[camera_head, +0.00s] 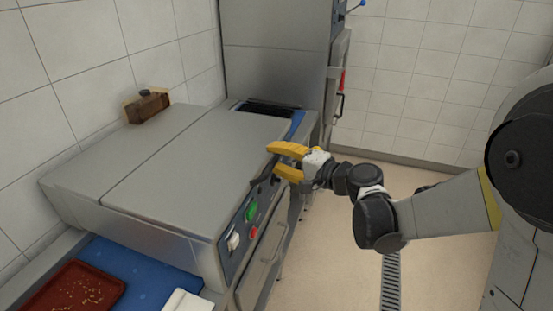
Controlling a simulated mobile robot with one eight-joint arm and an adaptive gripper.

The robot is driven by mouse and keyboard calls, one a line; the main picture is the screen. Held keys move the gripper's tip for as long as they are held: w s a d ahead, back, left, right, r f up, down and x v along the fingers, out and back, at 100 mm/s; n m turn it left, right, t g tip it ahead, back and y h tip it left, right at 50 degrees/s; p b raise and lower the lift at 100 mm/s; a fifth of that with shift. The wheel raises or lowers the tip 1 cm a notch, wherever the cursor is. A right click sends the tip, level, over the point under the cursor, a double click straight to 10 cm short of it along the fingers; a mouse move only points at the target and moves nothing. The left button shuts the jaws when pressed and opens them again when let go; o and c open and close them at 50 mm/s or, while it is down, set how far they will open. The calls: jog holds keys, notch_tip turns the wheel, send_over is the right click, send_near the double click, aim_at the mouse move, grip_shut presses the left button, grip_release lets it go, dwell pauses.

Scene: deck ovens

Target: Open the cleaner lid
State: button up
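The cleaner is a low grey metal machine against the tiled wall, with a flat lid (190,165) lying closed on top. A dark handle (259,182) sits at the lid's front right edge, above the control panel. My gripper (270,160) has yellow fingers spread apart, reaching in from the right at the handle. The fingertips are close to the dark handle, partly overlapping it in view. Whether they touch it cannot be told. Nothing is seen held between them.
The control panel has a green button (251,211), a red button (253,233) and a white switch (233,241). A brown block-like item (147,106) stands on the back section. A red tray (72,291) lies on the blue surface (137,275). A tall metal cabinet (275,55) stands behind.

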grip_shut()
jog(key=shift+r+p, duration=0.65)
jog(key=w+a+r+n+g+h+p, duration=0.1)
jog(key=a+r+g+h+p, duration=0.15)
jog(key=r+p, duration=0.65)
jog(key=w+a+r+n+g+h+p, duration=0.1)
jog(key=a+r+h+p, duration=0.15)
jog(key=r+p, duration=0.65)
jog(key=w+a+r+g+h+p, duration=0.1)
jog(key=w+a+r+h+p, duration=0.1)
jog(key=a+r+p, duration=0.3)
jog(key=w+a+r+n+g+h+p, duration=0.1)
jog(key=a+r+p, duration=0.4)
jog(key=a, duration=0.6)
jog(key=shift+w+a+r+h+p, duration=0.2)
jog(key=shift+w+r+h+p, duration=0.2)
jog(key=shift+w+r+h, duration=0.75)
jog(key=shift+w+f+y, duration=0.2)
jog(key=shift+f+y, duration=0.05)
jog(key=shift+f, duration=0.05)
